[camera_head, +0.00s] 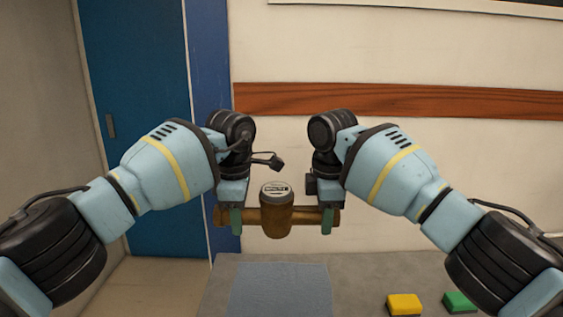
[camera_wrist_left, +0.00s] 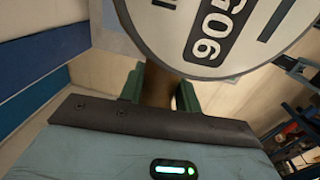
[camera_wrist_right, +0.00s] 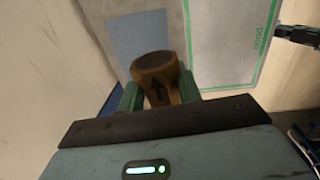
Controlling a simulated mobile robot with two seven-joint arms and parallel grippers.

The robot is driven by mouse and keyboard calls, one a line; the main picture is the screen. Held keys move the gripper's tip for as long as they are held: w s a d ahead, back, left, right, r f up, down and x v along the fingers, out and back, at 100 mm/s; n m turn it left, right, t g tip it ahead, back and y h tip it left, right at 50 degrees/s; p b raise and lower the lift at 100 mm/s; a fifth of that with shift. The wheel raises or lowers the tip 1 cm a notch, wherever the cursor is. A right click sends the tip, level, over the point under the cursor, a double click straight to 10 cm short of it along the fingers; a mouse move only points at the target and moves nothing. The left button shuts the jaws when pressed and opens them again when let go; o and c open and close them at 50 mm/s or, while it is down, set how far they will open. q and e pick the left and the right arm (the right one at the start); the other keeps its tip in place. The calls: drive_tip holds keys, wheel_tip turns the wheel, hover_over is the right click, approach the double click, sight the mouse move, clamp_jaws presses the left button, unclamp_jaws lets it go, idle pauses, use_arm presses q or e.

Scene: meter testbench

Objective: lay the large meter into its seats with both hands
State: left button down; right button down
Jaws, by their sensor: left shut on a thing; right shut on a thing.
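The large meter (camera_head: 277,222) is a brown pipe body with a round white dial on top. It hangs level in the air above the near table in the head view. My left gripper (camera_head: 237,219) is shut on its left pipe end, and my right gripper (camera_head: 327,219) is shut on its right pipe end. The left wrist view shows the dial (camera_wrist_left: 212,30) close up, with printed digits. The right wrist view shows a brown pipe end (camera_wrist_right: 157,78) with a dark arrow between the green fingers. I cannot make out the seats in any view.
A grey table (camera_head: 225,285) lies below, with a blue-grey mat (camera_head: 280,292) on it. A yellow block (camera_head: 403,304) and a green block (camera_head: 459,301) sit at the right. The right wrist view shows a green-outlined area (camera_wrist_right: 222,45) marked "good".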

use_arm(q)
drive_tip(key=shift+w+r, duration=0.25)
drive_tip(key=shift+r, duration=0.25)
use_arm(e)
drive_tip(key=shift+w+r, duration=0.3)
drive_tip(key=shift+r, duration=0.1)
